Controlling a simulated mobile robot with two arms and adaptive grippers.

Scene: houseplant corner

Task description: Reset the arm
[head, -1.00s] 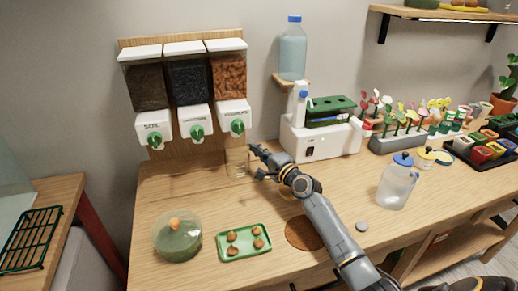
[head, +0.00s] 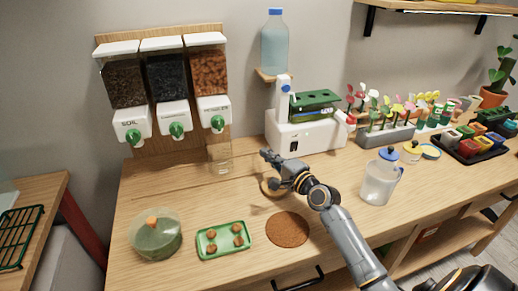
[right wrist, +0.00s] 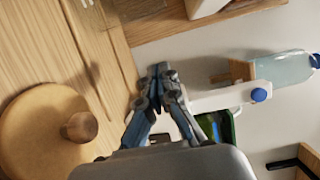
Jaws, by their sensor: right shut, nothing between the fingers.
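My right gripper (head: 268,163) is shut and empty above the wooden table (head: 180,200), to the right of a clear glass jar (head: 220,159). Its arm reaches in from the lower right. In the right wrist view the fingertips (right wrist: 161,72) are together with nothing between them. In the head view the lid (head: 268,188) is partly hidden by the gripper. My left gripper is out of view.
Three dispensers (head: 165,78) hang above the jar. A white machine (head: 305,135) stands behind the gripper, with a blue bottle (head: 274,42) above. A green tray (head: 223,254), covered green dish (head: 155,247), brown mat (head: 287,229) and clear pitcher (head: 379,182) surround the free room in front.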

